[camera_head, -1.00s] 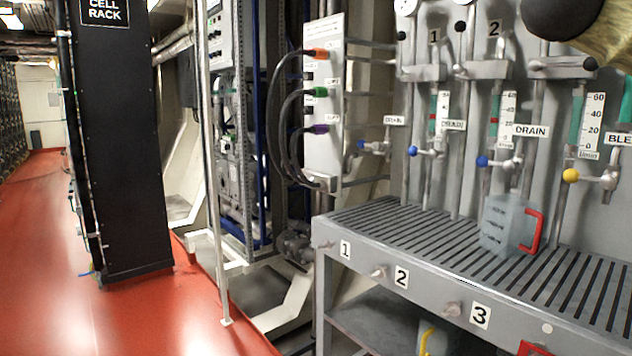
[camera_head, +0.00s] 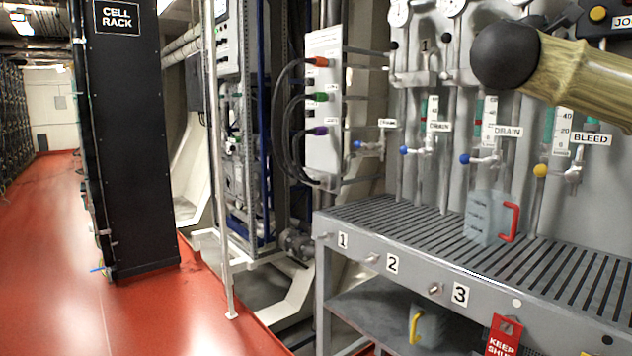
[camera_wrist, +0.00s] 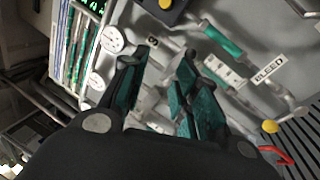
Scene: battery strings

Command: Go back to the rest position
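My gripper (camera_wrist: 165,62) shows in the wrist view with its two dark, teal-padded fingers spread apart. Nothing is between them. Behind the fingers are the wall pipes, round white gauges and the BLEED label (camera_wrist: 270,70). In the head view my gripper is not seen; only a dark rounded joint and a tan link of my arm show at the top right, in front of the wall panel.
A slatted grey bench (camera_head: 350,211) stands under the wall valves. A clear jug (camera_head: 487,217) with a red handle stands on it. A yellow-handled container (camera_head: 428,326) sits on the lower shelf. The black cell rack (camera_head: 135,150) stands left; red floor beside it is clear.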

